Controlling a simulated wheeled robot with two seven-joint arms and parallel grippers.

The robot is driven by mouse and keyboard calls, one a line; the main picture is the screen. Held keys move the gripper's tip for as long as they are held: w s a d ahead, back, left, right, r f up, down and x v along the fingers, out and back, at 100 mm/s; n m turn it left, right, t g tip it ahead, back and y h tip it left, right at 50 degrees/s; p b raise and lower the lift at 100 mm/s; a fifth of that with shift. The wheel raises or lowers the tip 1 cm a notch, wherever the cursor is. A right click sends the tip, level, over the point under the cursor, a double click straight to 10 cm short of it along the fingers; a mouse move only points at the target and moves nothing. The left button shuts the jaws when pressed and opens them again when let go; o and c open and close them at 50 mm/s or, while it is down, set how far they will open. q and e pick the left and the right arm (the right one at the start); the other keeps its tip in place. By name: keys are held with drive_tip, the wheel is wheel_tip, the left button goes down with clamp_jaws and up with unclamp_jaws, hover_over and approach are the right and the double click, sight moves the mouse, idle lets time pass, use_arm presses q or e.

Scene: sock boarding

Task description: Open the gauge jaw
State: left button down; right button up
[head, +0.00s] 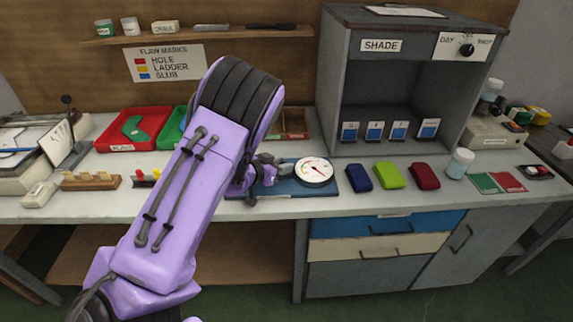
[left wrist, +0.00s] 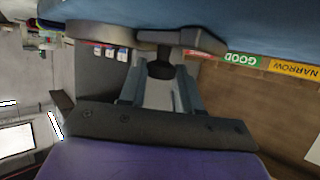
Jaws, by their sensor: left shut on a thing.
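The gauge (head: 315,171) has a round white dial with a needle and lies on a blue mat (head: 327,188) near the table's front edge. My left gripper (head: 268,172) is at the gauge's left side, low over the mat. The left wrist view shows the gauge's grey body (left wrist: 100,32) and its dark end piece (left wrist: 185,38) at the top. There my left gripper (left wrist: 160,78) is shut on a small dark knob (left wrist: 160,69) below that piece. The opening of the jaw itself is hidden. My right gripper is out of view.
Blue, green and red pouches (head: 390,175) lie right of the mat. The grey shade booth (head: 403,90) stands behind them. A red tray (head: 133,128) and a wooden rack (head: 91,181) lie left of my arm. Green and yellow labels (left wrist: 268,63) show in the left wrist view.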

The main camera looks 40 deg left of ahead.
use_arm(q)
drive_tip(key=c, duration=0.8)
unclamp_jaws()
drive_tip(key=shift+s+r, duration=0.1)
drive_tip(key=v, duration=1)
drive_tip(key=shift+s+b, duration=0.2)
drive_tip(key=shift+b, duration=0.2)
